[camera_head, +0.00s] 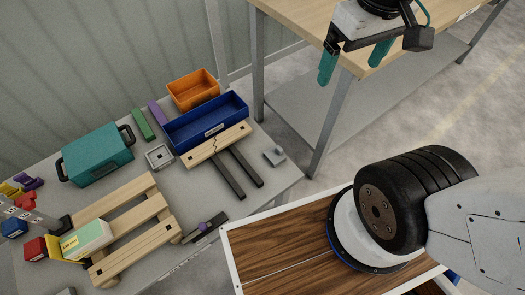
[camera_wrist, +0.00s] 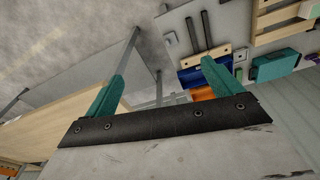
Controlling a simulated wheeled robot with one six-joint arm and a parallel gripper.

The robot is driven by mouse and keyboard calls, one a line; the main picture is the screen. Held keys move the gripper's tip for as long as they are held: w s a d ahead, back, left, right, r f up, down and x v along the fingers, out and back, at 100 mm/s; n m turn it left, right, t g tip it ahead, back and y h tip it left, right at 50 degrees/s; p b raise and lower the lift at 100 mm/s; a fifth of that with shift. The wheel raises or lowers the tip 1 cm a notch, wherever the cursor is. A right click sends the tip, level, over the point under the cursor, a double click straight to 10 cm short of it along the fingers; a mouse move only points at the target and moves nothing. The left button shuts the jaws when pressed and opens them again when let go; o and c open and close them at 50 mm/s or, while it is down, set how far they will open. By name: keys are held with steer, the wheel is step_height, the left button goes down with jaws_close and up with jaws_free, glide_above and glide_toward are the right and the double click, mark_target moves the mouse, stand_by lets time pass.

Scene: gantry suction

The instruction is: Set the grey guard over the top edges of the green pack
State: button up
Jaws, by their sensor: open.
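The green pack (camera_head: 88,238), a pale green and white block with a yellow label, lies on a wooden pallet (camera_head: 150,237) at the lower left in the head view. A yellow piece stands against its left end. A small grey angled piece (camera_head: 275,156), apparently the guard, lies near the right edge of the grey table. In the wrist view the pack (camera_wrist: 308,9) is at the top right corner, and the grey piece (camera_wrist: 172,39) is small. My gripper (camera_head: 354,60) is open and empty, with teal fingers, high at the upper right, far from both.
A blue bin (camera_head: 207,121), orange bin (camera_head: 193,90), teal case (camera_head: 97,154) and square grey block (camera_head: 159,157) crowd the table's back. A cracked plank (camera_head: 217,145) and two dark bars lie left of the grey piece. A wooden-topped bench (camera_head: 300,12) stands by my gripper.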

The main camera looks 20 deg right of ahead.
steer(key=w+f+n, duration=0.6)
steer(key=w+f, duration=0.3)
steer(key=w, duration=0.3)
steer(key=n, duration=0.6)
glide_above(281, 149)
steer(key=w+d, duration=0.1)
step_height(281, 149, down, 14)
steer(key=f+n, duration=0.2)
steer(key=f, duration=0.6)
steer(key=f+n, duration=0.3)
steer(key=f, duration=0.5)
steer(key=f+n+g, duration=0.1)
steer(key=f+n, duration=0.2)
steer(key=f, duration=0.5)
steer(key=shift+w+a, duration=0.15)
steer(key=shift+a, duration=0.15)
steer(key=f, duration=0.8)
steer(key=shift+s+a, duration=0.1)
steer(key=shift+s, duration=0.15)
steer(key=c, duration=1.1)
steer(key=shift+o, duration=0.2)
steer(key=shift+r, duration=0.1)
